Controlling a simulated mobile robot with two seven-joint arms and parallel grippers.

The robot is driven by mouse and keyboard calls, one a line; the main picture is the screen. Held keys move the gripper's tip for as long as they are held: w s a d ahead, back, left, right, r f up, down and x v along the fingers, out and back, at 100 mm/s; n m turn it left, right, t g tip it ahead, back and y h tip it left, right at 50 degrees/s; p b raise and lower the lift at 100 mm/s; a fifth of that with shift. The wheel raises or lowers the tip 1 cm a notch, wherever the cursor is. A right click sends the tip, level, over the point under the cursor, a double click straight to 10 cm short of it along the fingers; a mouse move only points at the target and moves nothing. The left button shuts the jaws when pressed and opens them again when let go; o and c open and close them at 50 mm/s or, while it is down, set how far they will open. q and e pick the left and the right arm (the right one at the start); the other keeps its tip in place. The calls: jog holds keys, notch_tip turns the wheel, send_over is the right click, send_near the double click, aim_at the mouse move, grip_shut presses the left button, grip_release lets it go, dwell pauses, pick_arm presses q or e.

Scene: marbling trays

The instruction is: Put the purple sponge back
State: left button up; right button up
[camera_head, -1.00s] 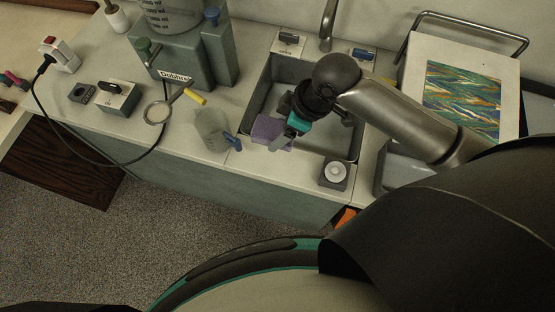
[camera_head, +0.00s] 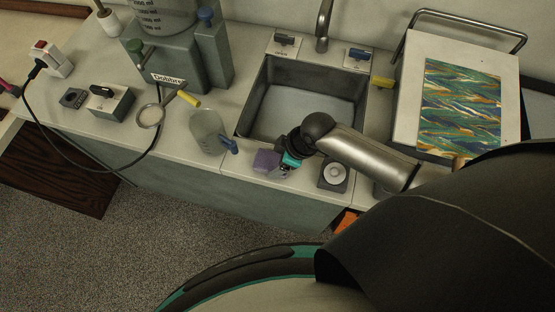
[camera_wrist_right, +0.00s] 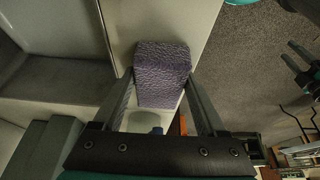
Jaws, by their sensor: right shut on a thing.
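The purple sponge (camera_head: 266,160) is at the strip of counter in front of the sink, between the clear jug and the round knob box. I cannot tell whether it touches the counter. My right gripper (camera_head: 281,162) is shut on it. In the right wrist view the sponge (camera_wrist_right: 162,68) sits between the two fingers of the right gripper (camera_wrist_right: 162,84), its textured face showing and its far part sticking out past the fingertips.
The grey sink (camera_head: 262,93) behind looks empty. The clear jug (camera_head: 206,131) with a blue handle stands close left of the sponge. The round knob box (camera_head: 334,173) is close right. The counter's front edge drops to carpet (camera_head: 170,240). A marbled print (camera_head: 460,105) lies at the right.

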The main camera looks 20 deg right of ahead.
jog(key=shift+f, duration=0.15)
jog(key=o, duration=0.8)
jog(key=shift+c, duration=0.2)
jog(key=shift+r, duration=0.3)
jog(key=p+v, duration=0.2)
jog(key=v, duration=0.9)
jog(key=shift+s+d+r, duration=0.2)
jog(key=shift+r, duration=0.15)
